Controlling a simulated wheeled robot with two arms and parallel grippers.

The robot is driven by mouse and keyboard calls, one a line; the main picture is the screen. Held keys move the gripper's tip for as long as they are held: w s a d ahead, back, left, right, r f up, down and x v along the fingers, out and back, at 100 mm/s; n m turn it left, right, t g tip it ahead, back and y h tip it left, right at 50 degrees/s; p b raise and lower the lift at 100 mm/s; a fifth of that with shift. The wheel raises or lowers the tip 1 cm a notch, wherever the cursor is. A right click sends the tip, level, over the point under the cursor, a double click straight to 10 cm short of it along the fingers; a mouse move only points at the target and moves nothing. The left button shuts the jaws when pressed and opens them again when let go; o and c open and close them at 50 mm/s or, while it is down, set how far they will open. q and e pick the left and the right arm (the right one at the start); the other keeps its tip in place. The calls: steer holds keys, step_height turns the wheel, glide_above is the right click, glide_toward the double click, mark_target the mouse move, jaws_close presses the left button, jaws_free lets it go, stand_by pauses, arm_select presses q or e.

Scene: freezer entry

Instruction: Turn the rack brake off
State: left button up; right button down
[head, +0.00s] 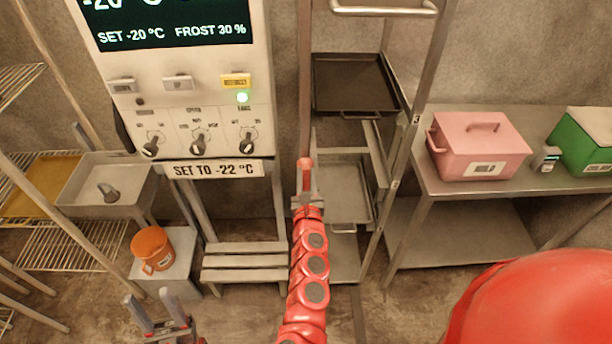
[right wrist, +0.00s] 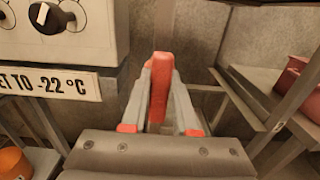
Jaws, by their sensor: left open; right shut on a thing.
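The rack (head: 430,60) is a tall metal frame with a dark tray (head: 350,85) and a paler tray (head: 345,192), right of the control panel in the head view. My right gripper (head: 307,190) is at the rack's left post, shut on a red handle (head: 305,165), which looks like the brake lever. In the right wrist view the red handle (right wrist: 160,85) stands upright between the fingers of the same gripper (right wrist: 160,110). Its lower end and mount are hidden. My left gripper (head: 160,318) is open and empty at the lower left, low over the floor.
The control panel (head: 190,95) with knobs and a green light stands left of the rack, above a slatted bench (head: 245,262). An orange bucket (head: 152,248) stands at left. A steel table (head: 450,185) at right holds a pink box (head: 478,150) and a green box (head: 590,145).

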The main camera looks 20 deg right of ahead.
steer(key=shift+n, duration=0.3)
steer(key=n+b, duration=0.1)
steer(key=n, duration=0.1)
steer(key=shift+a+f+n, duration=0.1)
steer(key=shift+a+n, duration=0.05)
steer(key=shift+n, duration=0.25)
steer(key=n+b, duration=0.1)
steer(key=n, duration=0.3)
steer(key=shift+w+a+n+b, duration=0.1)
steer(key=shift+a+n+b, duration=0.05)
steer(key=shift+n+b, duration=0.2)
steer(key=n, duration=0.3)
steer(key=shift+a+f+n+b, duration=0.1)
steer(key=shift+f+n+b, duration=0.05)
steer(key=shift+n+b, duration=0.15)
steer(key=n, duration=0.4)
steer(key=shift+f, duration=0.15)
steer(key=shift+n, duration=0.25)
steer(key=c, duration=0.7)
jaws_free()
steer(key=shift+a, duration=0.1)
